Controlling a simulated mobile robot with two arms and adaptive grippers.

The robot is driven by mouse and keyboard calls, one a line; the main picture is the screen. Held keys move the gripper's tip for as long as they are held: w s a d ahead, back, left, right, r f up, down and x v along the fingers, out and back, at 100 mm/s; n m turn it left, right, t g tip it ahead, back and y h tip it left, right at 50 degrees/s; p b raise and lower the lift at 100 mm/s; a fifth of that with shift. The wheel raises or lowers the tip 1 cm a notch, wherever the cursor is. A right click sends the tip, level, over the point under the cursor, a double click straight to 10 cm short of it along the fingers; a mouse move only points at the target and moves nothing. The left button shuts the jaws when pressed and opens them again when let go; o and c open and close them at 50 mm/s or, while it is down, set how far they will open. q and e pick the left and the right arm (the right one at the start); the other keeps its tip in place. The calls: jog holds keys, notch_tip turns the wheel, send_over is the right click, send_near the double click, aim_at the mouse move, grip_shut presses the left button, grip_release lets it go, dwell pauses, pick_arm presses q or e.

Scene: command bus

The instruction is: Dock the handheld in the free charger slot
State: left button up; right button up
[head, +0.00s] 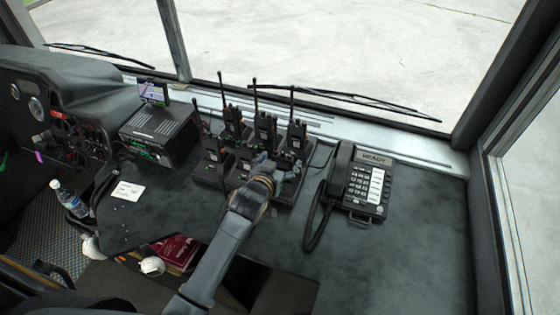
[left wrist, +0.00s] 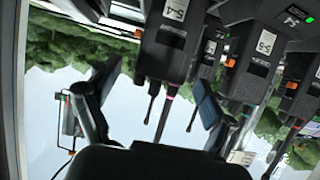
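A black charger (head: 208,176) on the dark counter holds several black handhelds with upright antennas, among them one back left (head: 233,122), one back middle (head: 265,130), one back right (head: 297,137) and one front left (head: 214,150). My left gripper (head: 280,174) is over the charger's front right part and hides some of it. The left wrist view is upside down; there the open, spread fingers (left wrist: 155,95) have handheld S-4 (left wrist: 167,40) between and beyond them, with gaps either side. I cannot make out the free slot or a loose handheld. My right gripper is not in view.
A desk phone (head: 362,186) with a coiled cord stands right of the charger. A radio unit with a small screen (head: 158,130) stands left. A white note (head: 128,190) and a water bottle (head: 70,200) are farther left. The counter right of the phone is clear.

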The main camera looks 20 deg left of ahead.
pick_arm(q)
jog(key=shift+f, duration=0.1)
jog(key=shift+s, duration=0.15)
jog(key=v, duration=1.1)
jog(key=shift+s+r, duration=0.3)
jog(key=shift+r, duration=0.05)
